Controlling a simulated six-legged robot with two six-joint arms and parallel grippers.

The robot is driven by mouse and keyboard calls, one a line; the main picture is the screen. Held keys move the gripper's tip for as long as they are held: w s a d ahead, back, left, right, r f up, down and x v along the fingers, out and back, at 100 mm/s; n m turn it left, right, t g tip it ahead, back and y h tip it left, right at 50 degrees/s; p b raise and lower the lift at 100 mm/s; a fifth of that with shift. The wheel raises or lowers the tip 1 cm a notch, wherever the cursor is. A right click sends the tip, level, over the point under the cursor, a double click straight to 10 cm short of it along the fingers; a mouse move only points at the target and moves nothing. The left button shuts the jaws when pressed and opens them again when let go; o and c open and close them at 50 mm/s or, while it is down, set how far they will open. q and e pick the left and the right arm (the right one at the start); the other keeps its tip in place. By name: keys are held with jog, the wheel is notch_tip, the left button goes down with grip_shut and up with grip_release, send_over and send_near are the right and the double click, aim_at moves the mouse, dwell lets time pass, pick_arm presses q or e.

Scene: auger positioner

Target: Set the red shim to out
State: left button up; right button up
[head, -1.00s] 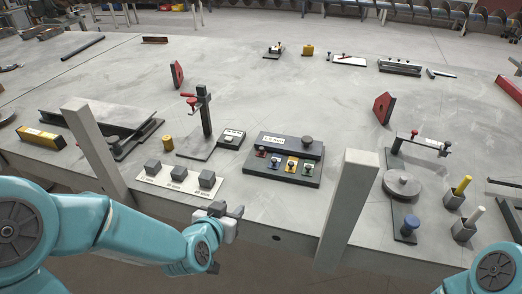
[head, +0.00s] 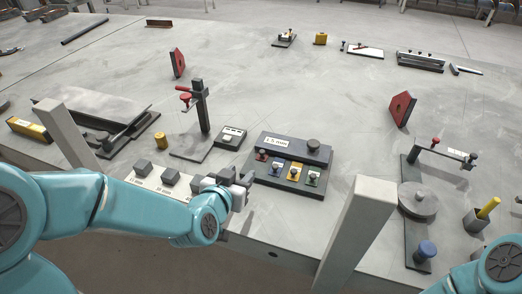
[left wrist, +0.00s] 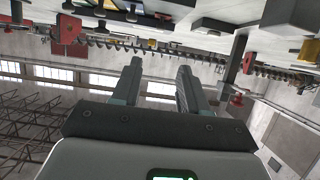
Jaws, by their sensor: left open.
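The red shim (head: 262,155) is the leftmost of the small coloured tabs with dark knobs on the front of a dark block (head: 290,149). The block's white label appears to read 1.5 mm. Whether the red shim is pushed in or pulled out is too small to tell. My left gripper (head: 243,181) is open and empty, in front and slightly left of the block, apart from the red shim. Its two fingers also show in the left wrist view (left wrist: 158,75) with nothing between them. My right gripper is outside the view; only part of my right arm shows.
Blue (head: 278,164), yellow (head: 295,171) and green (head: 312,178) tabs sit right of the red one. Grey cubes (head: 170,176) on a white strip lie left, partly behind my arm. A tall grey post (head: 358,235) rises at right. A small dark box (head: 231,138) stands behind the gripper.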

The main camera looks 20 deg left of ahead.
aim_at(262, 152)
pick_arm(q)
jog(key=x, duration=1.6)
jog(key=shift+f, duration=0.25)
